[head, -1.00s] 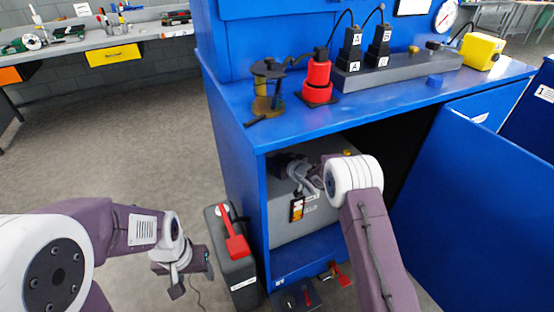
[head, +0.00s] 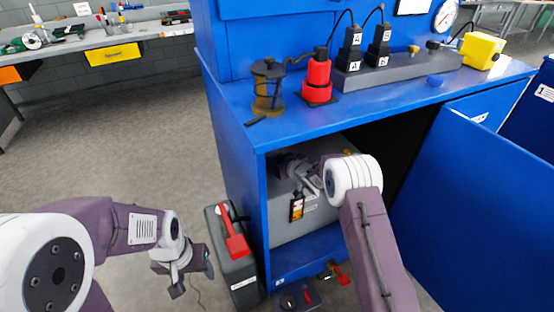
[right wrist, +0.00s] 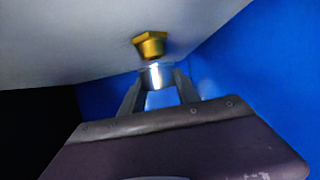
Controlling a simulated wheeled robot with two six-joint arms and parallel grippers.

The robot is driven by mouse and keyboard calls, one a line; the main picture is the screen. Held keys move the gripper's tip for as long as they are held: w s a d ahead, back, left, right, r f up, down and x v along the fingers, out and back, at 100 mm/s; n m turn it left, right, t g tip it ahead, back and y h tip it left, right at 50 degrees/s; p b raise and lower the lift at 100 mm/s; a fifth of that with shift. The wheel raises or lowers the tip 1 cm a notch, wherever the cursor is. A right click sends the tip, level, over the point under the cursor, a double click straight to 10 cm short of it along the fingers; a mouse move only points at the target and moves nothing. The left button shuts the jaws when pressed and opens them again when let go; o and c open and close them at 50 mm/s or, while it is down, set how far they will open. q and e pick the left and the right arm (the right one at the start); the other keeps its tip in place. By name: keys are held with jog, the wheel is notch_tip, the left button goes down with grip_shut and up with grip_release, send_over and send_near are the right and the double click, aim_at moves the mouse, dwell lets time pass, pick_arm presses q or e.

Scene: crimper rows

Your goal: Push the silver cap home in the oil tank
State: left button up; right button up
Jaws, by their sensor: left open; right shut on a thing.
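The silver cap (right wrist: 157,78) is between the fingertips of my right gripper (right wrist: 158,88), which is shut on it. The cap is right by a brass hex fitting (right wrist: 150,43) on a grey surface in the right wrist view. I cannot tell whether cap and fitting touch. In the head view a grey tank (head: 290,229) stands inside the blue cabinet; it appears to be the oil tank. My left gripper (head: 193,279) is open and empty, left of the cabinet.
The cabinet's blue top (head: 400,95) is above my right arm, and its open door (head: 475,215) is to the right. A black canister with a red handle (head: 236,246) stands between my left gripper and the cabinet. Floor at the left is free.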

jog(key=shift+f+b, duration=0.95)
jog(key=shift+f, duration=0.5)
jog(key=o, duration=1.4)
jog(key=shift+c, duration=0.2)
jog(key=p+v, duration=0.2)
jog(key=v, duration=0.6)
jog(key=shift+s+d+r, duration=0.15)
jog(key=shift+s+r, duration=0.05)
jog(key=shift+s, duration=0.25)
